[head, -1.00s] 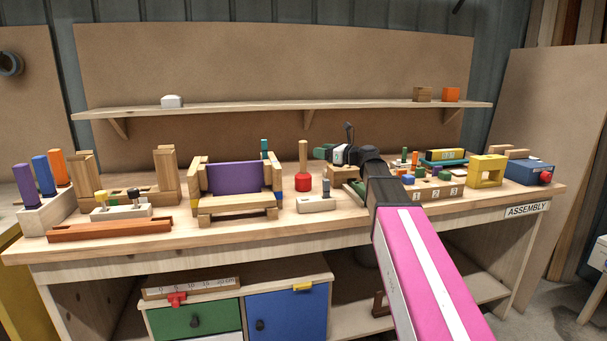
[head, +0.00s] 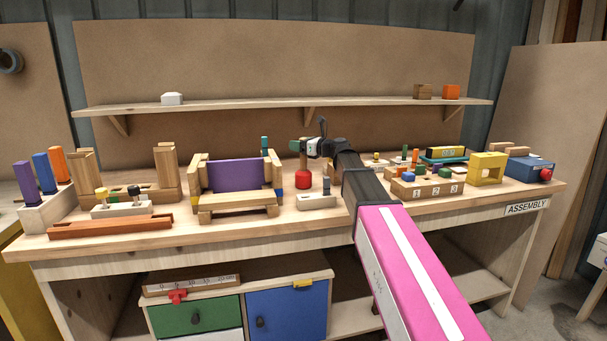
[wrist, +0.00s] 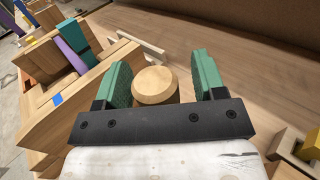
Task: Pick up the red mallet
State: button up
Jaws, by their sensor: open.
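The red mallet (head: 303,179) stands upright on the workbench, red head down and wooden handle up. In the head view my gripper (head: 297,146) is at the upper handle and hides its top. In the wrist view the round wooden end of the handle (wrist: 155,85) shows between the two green fingers of my gripper (wrist: 158,80). The gripper is open. A gap shows on the right side of the handle; the left finger is close to it, and I cannot tell whether they touch. The red head is hidden in the wrist view.
A small wooden chair-like assembly with a purple back (head: 236,175) stands left of the mallet. A pale block (head: 316,202) lies in front of it, to the right. A numbered block tray (head: 427,188) is further right. A shelf (head: 290,106) runs behind, above the bench.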

jog(key=shift+c, duration=0.4)
grip_shut()
jog(key=shift+r, duration=0.1)
